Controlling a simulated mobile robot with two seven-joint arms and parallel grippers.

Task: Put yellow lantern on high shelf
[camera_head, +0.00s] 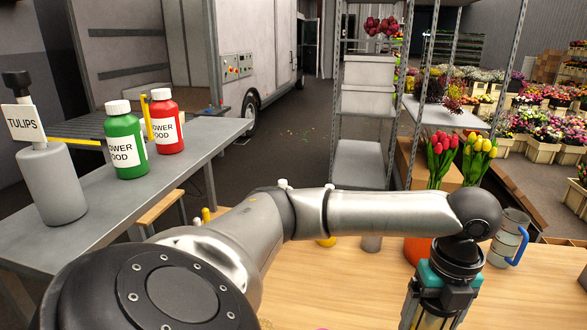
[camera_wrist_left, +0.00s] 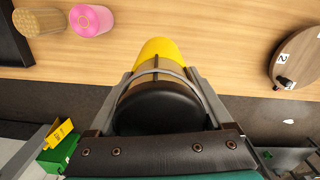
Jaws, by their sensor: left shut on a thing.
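The yellow lantern (camera_wrist_left: 158,50), with a black rounded top and a thin wire handle, sits between the fingers of my left gripper (camera_wrist_left: 158,78) in the left wrist view. The gripper is shut on it. In the head view my left gripper (camera_head: 430,312) points down over the wooden table at the lower right, and the lantern is mostly hidden or cut off at the bottom edge. A metal rack with several shelves (camera_head: 358,150) stands behind the table. My right gripper is not in view.
A pink roll (camera_wrist_left: 92,20) and a round wooden piece (camera_wrist_left: 300,58) flank the lantern. A grey bench (camera_head: 95,200) holds green and red bottles.

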